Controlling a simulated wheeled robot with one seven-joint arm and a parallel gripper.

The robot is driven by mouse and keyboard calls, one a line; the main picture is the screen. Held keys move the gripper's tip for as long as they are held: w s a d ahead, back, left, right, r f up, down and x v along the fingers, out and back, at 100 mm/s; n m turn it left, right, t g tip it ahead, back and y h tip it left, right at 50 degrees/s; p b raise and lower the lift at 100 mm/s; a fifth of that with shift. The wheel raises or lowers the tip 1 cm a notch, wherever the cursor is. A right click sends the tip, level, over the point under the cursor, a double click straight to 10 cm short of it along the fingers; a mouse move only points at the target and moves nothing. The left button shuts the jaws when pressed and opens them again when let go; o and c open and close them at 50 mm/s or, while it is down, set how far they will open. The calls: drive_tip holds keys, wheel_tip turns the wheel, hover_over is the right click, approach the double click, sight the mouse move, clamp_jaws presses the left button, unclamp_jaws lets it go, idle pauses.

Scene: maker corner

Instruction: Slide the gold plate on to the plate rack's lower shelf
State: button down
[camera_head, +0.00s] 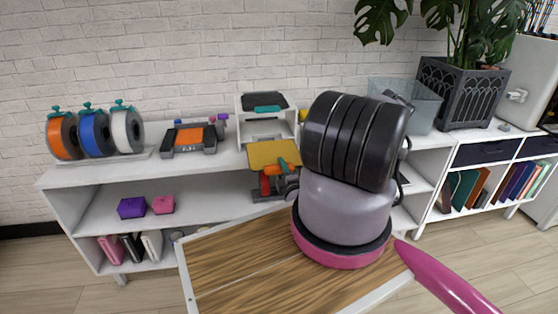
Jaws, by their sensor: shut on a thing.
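The gold plate (270,152) is a flat yellow square, held roughly level at the front of the white plate rack (241,119). Its far edge is at the rack's lower opening; I cannot tell how far inside it reaches. My gripper (285,164), with orange fingers, is shut on the plate's near right edge. A dark plate (264,100) with a teal front piece lies on the rack's upper level. My own arm hides the rack's right side and part of the gripper.
The rack stands on a white shelf unit (85,175). Left of it are an orange-and-grey device (189,138) and several filament spools (94,132). A clear bin (420,103) and a planter (460,95) stand right. A wood-topped surface (235,265) lies in front.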

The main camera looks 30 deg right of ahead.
sight(275, 144)
drive_tip(key=shift+w+d+r, duration=0.1)
drive_tip(key=shift+w+d, duration=0.2)
drive_tip(key=shift+w, duration=0.45)
drive_tip(key=shift+w+d+r, duration=0.1)
drive_tip(key=shift+w+d, duration=0.15)
drive_tip(key=shift+w, duration=0.45)
drive_tip(key=shift+w+d+f, duration=0.1)
drive_tip(key=shift+w+d, duration=0.2)
drive_tip(key=shift+w, duration=0.85)
drive_tip(key=shift+w+d, duration=0.35)
drive_tip(key=shift+w, duration=0.85)
drive_tip(key=shift+w+d+f, duration=0.1)
drive_tip(key=shift+w+d, duration=0.2)
drive_tip(key=shift+w, duration=0.85)
drive_tip(key=shift+w+d+r, duration=0.15)
drive_tip(key=shift+w+d, duration=0.05)
drive_tip(key=shift+w, duration=0.45)
drive_tip(key=shift+w+d, duration=0.15)
drive_tip(key=shift+w, duration=0.5)
drive_tip(key=shift+w+d, duration=0.15)
drive_tip(key=shift+w, duration=0.5)
drive_tip(key=shift+w+d+h, duration=0.3)
drive_tip(key=shift+w+d, duration=0.1)
drive_tip(key=shift+w, duration=0.2)
drive_tip(key=shift+x, duration=5)
drive_tip(key=shift+d+f, duration=0.1)
drive_tip(key=shift+f, duration=0.6)
drive_tip(key=shift+d+f, duration=0.15)
drive_tip(key=shift+f, duration=0.5)
